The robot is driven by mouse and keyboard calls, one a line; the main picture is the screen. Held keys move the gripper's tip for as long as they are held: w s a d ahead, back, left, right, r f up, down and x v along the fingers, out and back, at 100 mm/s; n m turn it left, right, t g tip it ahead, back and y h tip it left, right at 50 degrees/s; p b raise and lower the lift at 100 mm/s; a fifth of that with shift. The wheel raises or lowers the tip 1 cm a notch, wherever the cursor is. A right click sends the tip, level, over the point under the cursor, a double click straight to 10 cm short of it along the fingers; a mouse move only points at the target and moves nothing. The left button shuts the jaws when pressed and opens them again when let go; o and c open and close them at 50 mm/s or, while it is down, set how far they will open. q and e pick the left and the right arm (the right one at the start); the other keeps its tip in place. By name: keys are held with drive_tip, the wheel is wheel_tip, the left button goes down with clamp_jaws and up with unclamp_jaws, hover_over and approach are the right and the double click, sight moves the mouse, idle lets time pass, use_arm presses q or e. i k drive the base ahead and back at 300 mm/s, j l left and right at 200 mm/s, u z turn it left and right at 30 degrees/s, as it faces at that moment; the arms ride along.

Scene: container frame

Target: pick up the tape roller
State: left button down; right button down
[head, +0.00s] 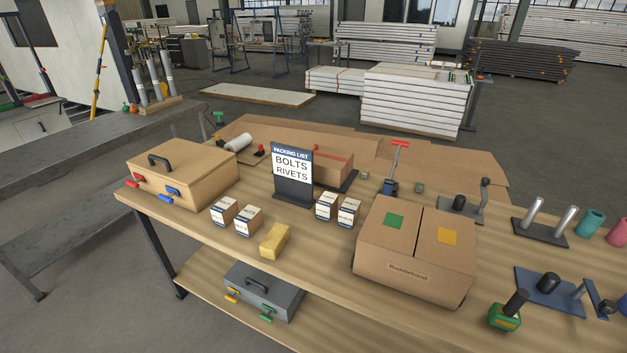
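I cannot tell for certain which item is the tape roller. A green hand tool with a dark upright handle and a yellowish patch (505,315) stands near the front right of the wooden table (330,258). A small blue device with a tall stem and red T-shaped top (396,168) stands behind the large carton. A white roll (238,142) lies on a stand at the back left. Nothing is seen holding any of these. Neither of my grippers is in view.
A large carton (415,272) with green and yellow squares fills the middle right. Small labelled boxes (248,221), a yellow block (274,240), a packing list sign (293,170) and a tan case (182,178) stand to the left. A grey case (262,290) is on the lower shelf.

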sight(507, 316)
drive_tip(key=z, duration=1.75)
